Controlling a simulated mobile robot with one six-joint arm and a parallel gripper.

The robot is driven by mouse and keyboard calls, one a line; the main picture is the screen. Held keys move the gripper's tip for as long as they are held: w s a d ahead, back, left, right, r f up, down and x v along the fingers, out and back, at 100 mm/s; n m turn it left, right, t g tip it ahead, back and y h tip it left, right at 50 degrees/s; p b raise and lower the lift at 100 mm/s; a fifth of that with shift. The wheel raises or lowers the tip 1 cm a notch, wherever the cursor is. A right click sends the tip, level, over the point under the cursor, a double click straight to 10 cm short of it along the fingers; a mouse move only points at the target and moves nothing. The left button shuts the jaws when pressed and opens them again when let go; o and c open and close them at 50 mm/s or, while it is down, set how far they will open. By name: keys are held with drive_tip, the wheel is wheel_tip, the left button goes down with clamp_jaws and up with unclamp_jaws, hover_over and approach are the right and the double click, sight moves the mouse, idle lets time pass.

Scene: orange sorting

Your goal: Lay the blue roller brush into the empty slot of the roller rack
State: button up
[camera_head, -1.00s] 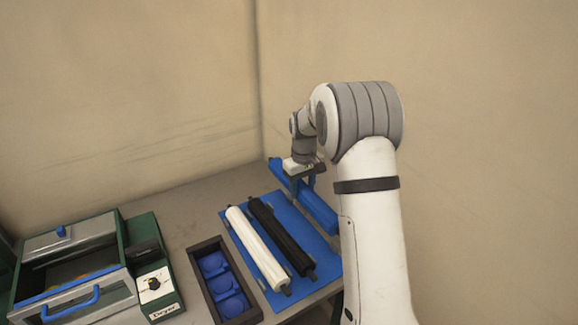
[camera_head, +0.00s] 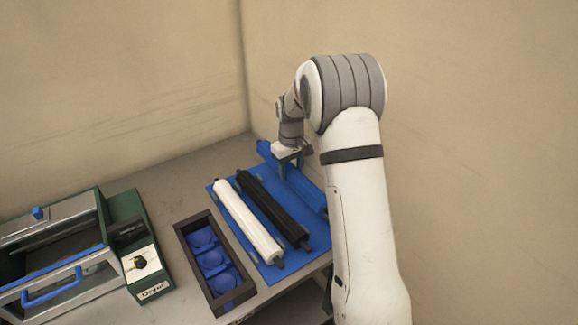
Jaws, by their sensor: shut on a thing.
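The blue roller brush (camera_head: 308,188) is at the right side of the blue roller rack (camera_head: 232,232), slanting alongside the black roller. My gripper (camera_head: 288,160) is shut on the brush towards its far end. The rack holds a white roller (camera_head: 247,222) and a black roller (camera_head: 272,208) side by side. The brush hides the rack's right part, so the empty slot does not show. I cannot tell whether the brush touches the rack or is just above it. My arm covers the brush's near right end.
A dark tray (camera_head: 184,246) with blue round cups stands left of the rack. A green machine (camera_head: 127,207) with a glass-sided box and blue handle (camera_head: 52,287) is farther left. Bare grey table (camera_head: 175,175) lies behind them. Walls stand close behind and right.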

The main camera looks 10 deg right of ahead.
drive_tip(key=shift+f+b, duration=2.25)
drive_tip(key=shift+f, duration=1.65)
drive_tip(key=shift+s+f, duration=0.1)
drive_tip(key=shift+f, duration=0.15)
drive_tip(key=o, duration=1)
